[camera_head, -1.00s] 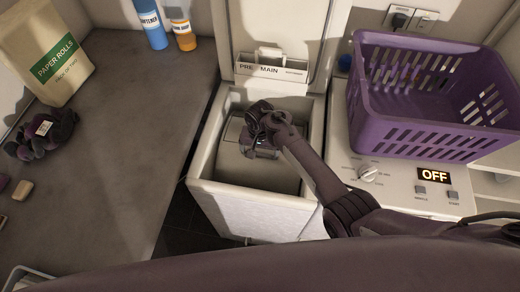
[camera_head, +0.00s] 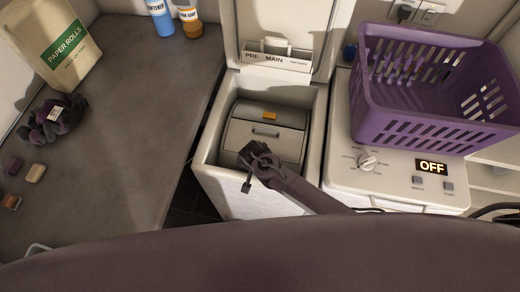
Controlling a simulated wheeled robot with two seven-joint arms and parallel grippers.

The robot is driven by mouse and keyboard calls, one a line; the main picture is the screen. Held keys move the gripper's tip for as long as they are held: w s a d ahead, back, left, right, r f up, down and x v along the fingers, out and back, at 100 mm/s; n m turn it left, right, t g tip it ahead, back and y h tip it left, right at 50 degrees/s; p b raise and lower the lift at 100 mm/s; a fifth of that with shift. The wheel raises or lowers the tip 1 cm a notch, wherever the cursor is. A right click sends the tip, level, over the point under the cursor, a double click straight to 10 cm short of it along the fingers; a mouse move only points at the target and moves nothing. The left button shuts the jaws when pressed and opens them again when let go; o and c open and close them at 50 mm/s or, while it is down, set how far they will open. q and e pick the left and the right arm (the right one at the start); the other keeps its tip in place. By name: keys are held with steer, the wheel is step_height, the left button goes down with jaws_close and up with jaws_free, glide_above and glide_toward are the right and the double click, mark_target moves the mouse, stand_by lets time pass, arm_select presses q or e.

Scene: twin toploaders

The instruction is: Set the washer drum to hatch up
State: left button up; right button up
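The open top-loading washer (camera_head: 316,125) stands in the middle, its lid raised. Inside is the grey drum (camera_head: 238,112). The drum's hatch panel (camera_head: 285,143) faces up, with a small handle and an orange piece (camera_head: 270,115) showing above it. My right gripper (camera_head: 250,172), on the arm from the lower right, is over the front part of the washer opening, in front of the hatch handle. It covers part of the drum's near side. I cannot make out whether its fingers are apart, and I see nothing held. My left gripper is not in view.
A purple basket (camera_head: 440,135) stands on the machine at right, behind its dial (camera_head: 367,162) and OFF display (camera_head: 431,166). The left counter (camera_head: 135,130) holds a paper-roll pack (camera_head: 62,55), gloves (camera_head: 50,118), bottles (camera_head: 160,18) and small blocks. Its middle is clear.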

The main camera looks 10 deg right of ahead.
steer(key=shift+s+d+f, duration=0.2)
steer(key=shift+s+f, duration=0.05)
steer(key=shift+s, duration=0.05)
steer(key=shift+c, duration=0.6)
jaws_close()
steer(key=shift+o, duration=1)
jaws_free()
steer(key=shift+d+r, duration=0.15)
steer(key=shift+r, duration=0.15)
steer(key=shift+o, duration=1.1)
steer(key=shift+w+f, duration=0.1)
steer(key=shift+w, duration=0.1)
steer(key=o, duration=0.5)
steer(key=shift+w+a+f, duration=0.2)
steer(key=shift+w+a, duration=0.1)
steer(key=shift+a, duration=0.1)
steer(key=shift+o, duration=1.8)
steer(key=shift+s+d+r, duration=0.1)
steer(key=shift+s, duration=0.1)
steer(key=shift+s+r, duration=0.1)
steer(key=shift+r, duration=0.05)
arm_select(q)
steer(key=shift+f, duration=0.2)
arm_select(e)
steer(key=v, duration=0.7)
steer(key=shift+s+r, duration=0.15)
steer(key=shift+r, duration=0.1)
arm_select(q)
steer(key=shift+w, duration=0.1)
